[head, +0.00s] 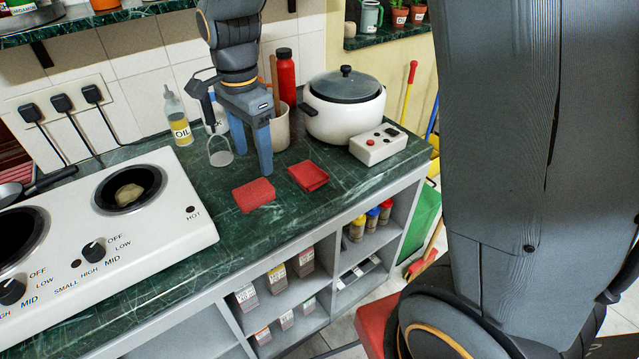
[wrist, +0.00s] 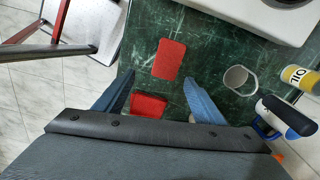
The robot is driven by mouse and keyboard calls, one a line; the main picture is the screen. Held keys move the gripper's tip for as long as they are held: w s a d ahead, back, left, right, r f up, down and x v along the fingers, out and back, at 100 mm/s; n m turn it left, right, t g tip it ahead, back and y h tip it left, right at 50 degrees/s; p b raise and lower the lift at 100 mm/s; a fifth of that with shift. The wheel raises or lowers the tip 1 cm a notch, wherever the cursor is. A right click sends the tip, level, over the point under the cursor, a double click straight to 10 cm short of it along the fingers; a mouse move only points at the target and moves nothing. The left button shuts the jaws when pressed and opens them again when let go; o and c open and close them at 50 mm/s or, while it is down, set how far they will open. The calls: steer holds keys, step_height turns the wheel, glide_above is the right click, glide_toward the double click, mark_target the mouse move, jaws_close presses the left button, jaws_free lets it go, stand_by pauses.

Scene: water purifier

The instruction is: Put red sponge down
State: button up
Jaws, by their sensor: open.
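The red sponge (head: 254,195) lies flat on the green marble counter (head: 222,240), near its front edge. It also shows in the wrist view (wrist: 169,59), just beyond my fingertips. A shallow red tray (head: 308,176) lies to its right on the counter, apart from it and with nothing in it. In the wrist view the tray (wrist: 149,105) shows between my fingers, partly hidden by the gripper body. My gripper (head: 252,160) is open and points down behind the sponge and tray. Its two blue fingers are apart, with nothing held between them.
A white stove (head: 150,215) is on the left. A white cooker (head: 343,112) and control box (head: 378,147) are at right.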

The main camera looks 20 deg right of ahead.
steer(key=s+d+f+n, duration=0.4)
steer(key=s+d+n, duration=0.9)
steer(key=s, duration=0.1)
steer(key=shift+d+t, duration=0.2)
steer(key=shift+t, duration=0.1)
steer(key=shift+w, duration=0.1)
